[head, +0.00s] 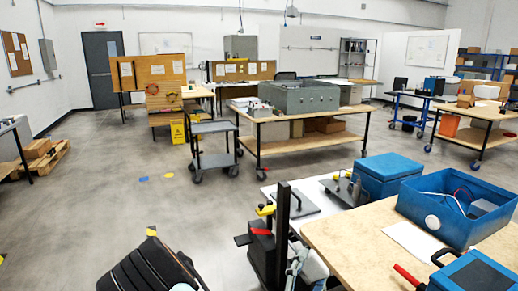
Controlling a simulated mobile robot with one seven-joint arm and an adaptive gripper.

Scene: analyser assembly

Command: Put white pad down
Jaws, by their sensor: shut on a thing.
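A flat white rectangle (412,240), which looks like a sheet or pad, lies on the wooden workbench (350,243) at the lower right, in front of an open blue housing (440,218). I cannot tell whether it is the white pad of the task. No other clear white pad shows. I cannot make out my gripper or its fingertips in the head view, so what it holds is hidden.
A closed blue box (388,175) stands behind the workbench. A dark upright post with a yellow and red clamp (265,220) stands at its left edge. A black padded object (148,268) is at the bottom left. The floor (110,190) at left is mostly clear.

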